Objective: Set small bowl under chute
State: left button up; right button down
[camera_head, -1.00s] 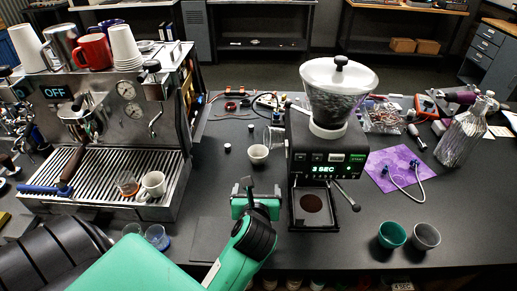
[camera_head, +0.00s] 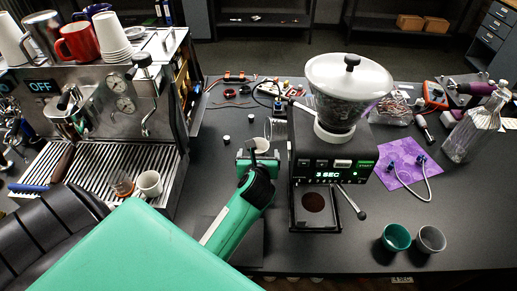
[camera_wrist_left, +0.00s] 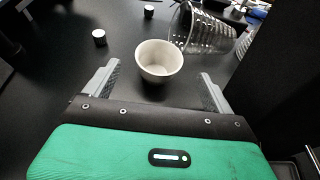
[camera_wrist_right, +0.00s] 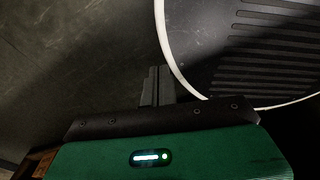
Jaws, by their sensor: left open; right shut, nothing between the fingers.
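The small white bowl (camera_wrist_left: 160,60) stands upright on the counter, ahead of my left gripper (camera_wrist_left: 158,88) and between the lines of its open fingers. In the head view the bowl (camera_head: 261,144) shows just beyond my left gripper (camera_head: 258,160), which partly covers it. The grinder (camera_head: 325,150) stands to the right, its display reading "3 SEC". Below its front is a tray with a dark round patch (camera_head: 313,202) of grounds. The chute itself is hard to make out. My right gripper (camera_wrist_right: 158,88) is shut and empty, seen only in its own wrist view.
A clear ribbed vessel (camera_wrist_left: 205,32) lies beside the bowl. Small black-and-white caps (camera_wrist_left: 99,37) stand to its left. The espresso machine (camera_head: 100,110) is on the left. A green cup (camera_head: 396,238) and a grey cup (camera_head: 431,239) stand front right. A purple mat (camera_head: 400,165) lies right of the grinder.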

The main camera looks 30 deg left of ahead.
aim_at(259, 141)
pick_arm(q)
jog(key=shift+w+a, duration=0.1)
jog(key=shift+w, duration=0.05)
jog(key=shift+w+a+r+p, duration=0.1)
jog(key=shift+w+a+p, duration=0.15)
jog(key=shift+p, duration=0.2)
jog(key=p+x, duration=0.1)
jog(key=x, duration=0.3)
jog(key=shift+d, duration=0.1)
jog(key=c, duration=1.2)
pick_arm(e)
jog(key=shift+w+a+r, duration=0.2)
jog(key=shift+r, duration=0.35)
jog(key=shift+w+a+r, duration=0.15)
jog(key=shift+r, duration=0.4)
